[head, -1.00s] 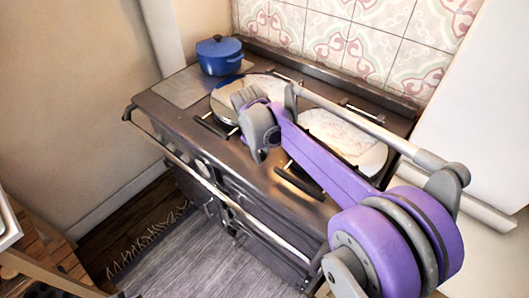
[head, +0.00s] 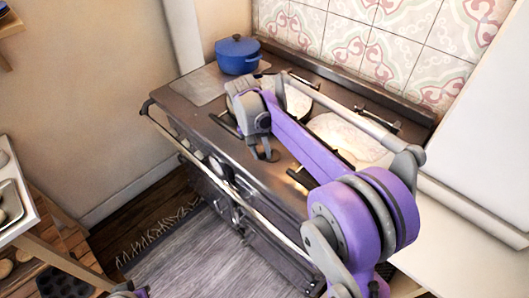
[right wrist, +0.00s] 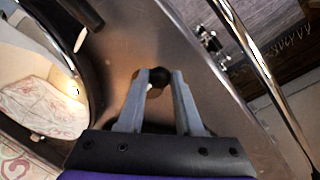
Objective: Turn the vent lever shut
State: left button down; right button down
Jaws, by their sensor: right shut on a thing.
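The vent lever shows as a dark round knob (right wrist: 158,75) in the right wrist view, on the brown metal of the stove. My right gripper (right wrist: 158,82) has its two grey fingers around this knob, one on each side, shut on it. In the head view my right gripper (head: 265,154) is over the front part of the stove top (head: 204,118), fingers pointing down. The knob is hidden there behind the gripper, and the lever's angle cannot be told. A small purple and grey part of mine shows at the bottom left, but no left fingers are seen.
A blue lidded pot (head: 238,56) stands at the stove's back left. Two round pale lids (head: 345,138) with handles lie behind my right gripper. A long rail (head: 222,178) runs along the stove's front. A rug (head: 190,250) covers the floor before it.

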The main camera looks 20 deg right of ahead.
jog(key=shift+w+a+m, duration=0.1)
jog(key=shift+w+m, duration=0.2)
jog(key=shift+m, duration=0.4)
jog(key=c, duration=0.6)
grip_release()
jog(key=shift+r, duration=0.15)
jog(key=r, duration=0.3)
jog(key=a+r, duration=0.1)
jog(key=r, duration=0.3)
jog(key=w+r+p, duration=0.1)
jog(key=r, duration=0.2)
jog(key=shift+w+a+r, duration=0.1)
jog(key=shift+a+r, duration=0.1)
jog(key=shift+a, duration=0.2)
